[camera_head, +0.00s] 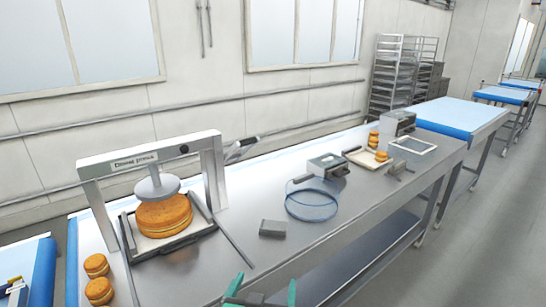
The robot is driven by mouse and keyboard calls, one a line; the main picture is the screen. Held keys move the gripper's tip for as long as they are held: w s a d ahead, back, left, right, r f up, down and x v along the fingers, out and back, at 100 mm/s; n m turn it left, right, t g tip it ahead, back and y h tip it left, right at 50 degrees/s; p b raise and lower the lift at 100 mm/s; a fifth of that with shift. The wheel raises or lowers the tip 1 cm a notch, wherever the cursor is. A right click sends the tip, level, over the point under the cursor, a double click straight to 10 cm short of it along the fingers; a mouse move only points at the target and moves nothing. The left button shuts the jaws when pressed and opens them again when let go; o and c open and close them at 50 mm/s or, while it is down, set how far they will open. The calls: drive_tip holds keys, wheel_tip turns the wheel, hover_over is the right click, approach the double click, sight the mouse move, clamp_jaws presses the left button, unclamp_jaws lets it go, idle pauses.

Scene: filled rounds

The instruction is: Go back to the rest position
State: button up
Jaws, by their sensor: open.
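My gripper (264,285) shows at the bottom edge of the picture, with two green fingers spread apart and nothing seen between them. It is near the front edge of the steel workbench (325,235), to the right of and in front of the press. Most of my arm is out of the picture.
A grey press (150,158) stands over a large orange-brown round (164,216). Small stacked rounds (98,290) are at the lower left. A grey block (273,228), a clear blue ring (312,205) and a small device (327,166) are on the bench. The aisle at right is clear.

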drive_tip(key=s+d+f+n+y, duration=0.1)
drive_tip(key=s+f+n+y, duration=0.15)
drive_tip(key=s+f, duration=1.4)
drive_tip(key=s+d+f+t, duration=0.1)
drive_tip(key=s+t, duration=0.1)
drive_tip(key=s, duration=1.8)
drive_tip(key=shift+f+m, duration=0.3)
drive_tip(key=shift+m, duration=0.05)
